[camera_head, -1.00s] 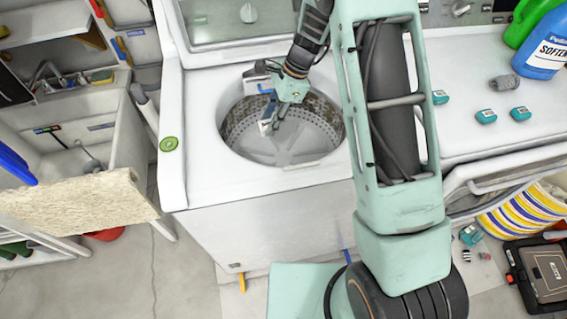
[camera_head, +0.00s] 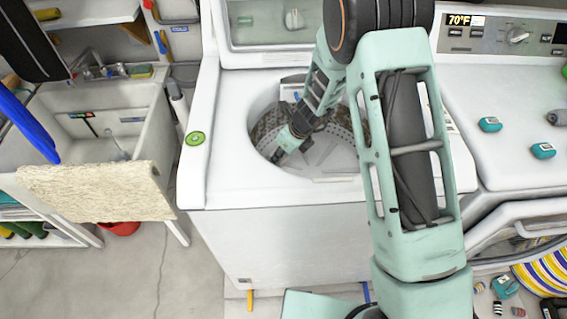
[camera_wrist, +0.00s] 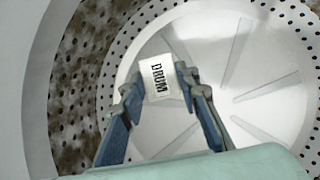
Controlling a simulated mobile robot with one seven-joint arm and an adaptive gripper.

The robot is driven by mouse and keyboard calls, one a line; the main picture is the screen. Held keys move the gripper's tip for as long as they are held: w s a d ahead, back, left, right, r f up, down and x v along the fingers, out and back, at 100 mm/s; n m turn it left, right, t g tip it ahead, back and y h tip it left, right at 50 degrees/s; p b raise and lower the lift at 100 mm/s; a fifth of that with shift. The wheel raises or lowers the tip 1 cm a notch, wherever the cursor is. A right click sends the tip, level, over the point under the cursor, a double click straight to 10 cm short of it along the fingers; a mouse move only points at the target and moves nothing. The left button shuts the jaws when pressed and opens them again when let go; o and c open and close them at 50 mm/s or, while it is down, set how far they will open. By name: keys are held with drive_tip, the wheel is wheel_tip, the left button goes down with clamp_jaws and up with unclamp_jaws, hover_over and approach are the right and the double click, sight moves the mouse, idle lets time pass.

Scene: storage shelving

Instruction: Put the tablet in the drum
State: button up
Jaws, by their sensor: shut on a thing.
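The open drum (camera_head: 340,155) is the round, perforated metal tub of the top-loading washer in the head view. Its pale finned floor (camera_wrist: 265,65) and perforated wall fill much of the wrist view. My gripper (camera_wrist: 162,92) reaches down inside the drum opening, and it also shows in the head view (camera_head: 281,154). The tablet appears above the drum floor; the exact gap is hard to judge. In the head view the tablet is not clearly visible.
The washer's white rim (camera_head: 228,165) surrounds the opening, with a round green item (camera_head: 195,138) on its left. Several teal items, including one (camera_head: 490,124), lie on the machine at right. A utility sink (camera_head: 105,130) with a draped towel (camera_head: 95,190) stands at left.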

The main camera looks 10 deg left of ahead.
drive_tip(key=shift+f+b, duration=0.45)
drive_tip(key=shift+f, duration=1.3)
drive_tip(key=shift+f+b, duration=0.55)
drive_tip(key=shift+f, duration=0.1)
drive_tip(key=o, duration=0.9)
drive_tip(key=shift+o, duration=0.2)
drive_tip(key=shift+r, duration=0.1)
drive_tip(key=shift+r+p, duration=0.4)
drive_tip(key=shift+p, duration=0.05)
drive_tip(key=p+v, duration=0.2)
drive_tip(key=v, duration=1)
drive_tip(key=shift+r+p, duration=0.25)
drive_tip(key=shift+p, duration=0.1)
